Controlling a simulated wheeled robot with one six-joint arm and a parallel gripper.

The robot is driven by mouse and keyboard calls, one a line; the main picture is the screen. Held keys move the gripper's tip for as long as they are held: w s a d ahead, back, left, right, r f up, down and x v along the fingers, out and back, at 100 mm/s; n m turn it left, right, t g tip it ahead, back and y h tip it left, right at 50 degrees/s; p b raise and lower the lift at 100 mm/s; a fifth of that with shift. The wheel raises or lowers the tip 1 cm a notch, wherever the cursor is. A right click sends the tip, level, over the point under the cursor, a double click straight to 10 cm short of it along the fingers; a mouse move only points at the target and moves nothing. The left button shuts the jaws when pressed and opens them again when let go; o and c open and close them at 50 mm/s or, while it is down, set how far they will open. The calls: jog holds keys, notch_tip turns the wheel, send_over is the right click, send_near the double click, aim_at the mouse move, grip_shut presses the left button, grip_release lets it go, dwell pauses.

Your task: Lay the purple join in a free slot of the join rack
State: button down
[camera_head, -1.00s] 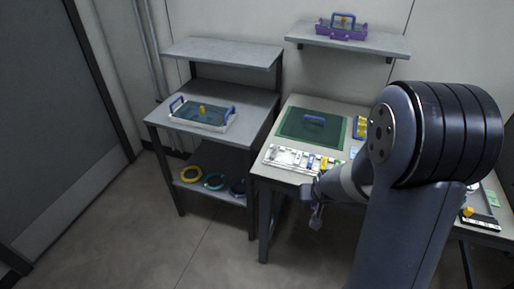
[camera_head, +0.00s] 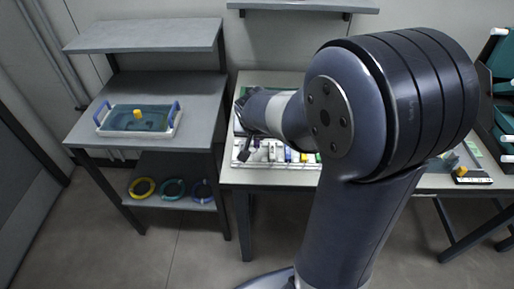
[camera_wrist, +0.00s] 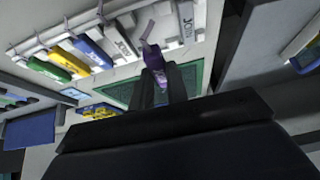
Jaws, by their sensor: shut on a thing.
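The purple join (camera_wrist: 153,58) is held between the fingers of my gripper (camera_wrist: 166,82) in the wrist view, with its pale end pointing up the picture. The join rack (camera_wrist: 98,18) is a white tray at the upper left of that view. It holds green, yellow and blue pieces side by side, and lettering reading JOIN shows on it. The join overlaps the rack in this view; I cannot tell whether they touch. In the head view my gripper (camera_head: 248,130) is dark and small over the left part of the rack (camera_head: 300,163); the join cannot be made out there.
A green mat (camera_wrist: 120,93) lies on the table behind the rack. A blue-handled tray (camera_head: 170,130) with a yellow-topped item stands on the left shelf unit, above several coloured rings (camera_head: 172,188). A wall shelf (camera_head: 300,5) hangs above the table.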

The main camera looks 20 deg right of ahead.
aim_at(257, 156)
jog(key=shift+f+b, duration=0.5)
jog(key=shift+f, duration=2.3)
jog(key=shift+f, duration=0.2)
jog(key=c, duration=1.4)
grip_release()
jog(key=shift+r, duration=0.1)
jog(key=shift+r, duration=0.1)
jog(key=shift+r, duration=0.2)
jog(key=p+v, duration=0.1)
jog(key=v, duration=1)
jog(key=shift+s+r, duration=0.2)
jog(key=shift+r, duration=0.1)
jog(key=shift+f, duration=0.1)
